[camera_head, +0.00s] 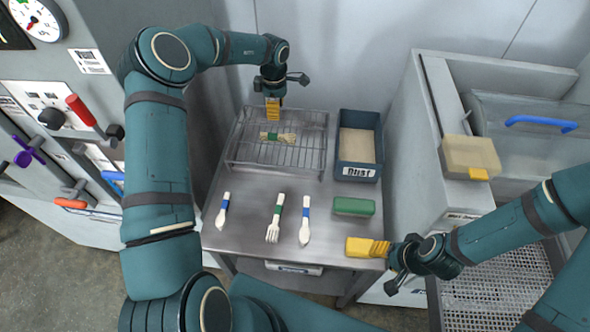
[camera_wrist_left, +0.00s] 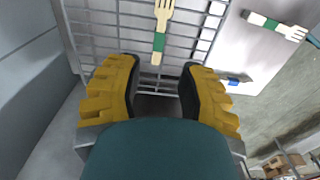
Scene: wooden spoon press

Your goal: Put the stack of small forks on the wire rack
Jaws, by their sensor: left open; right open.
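The wire rack (camera_head: 238,152) stands at the back left of the metal table; its bars also fill much of the left wrist view (camera_wrist_left: 100,48). A pale wooden fork bundle with a green band (camera_head: 279,136) lies on the rack; it also shows in the left wrist view (camera_wrist_left: 160,38), prongs up in the picture. I cannot count its forks. Another green-banded fork bundle (camera_head: 275,220) lies on the table in front. My left gripper (camera_head: 272,112) is open and empty just behind the bundle on the rack, apart from it. My right gripper (camera_head: 368,247) is open at the table's front right.
Two blue-banded utensil bundles (camera_head: 223,212) (camera_head: 305,222) flank the fork bundle on the table. A green block (camera_head: 354,206) lies at the right, in front of a dark blue dust bin (camera_head: 360,172). A grey cabinet wall closes off the left; a large machine housing stands right.

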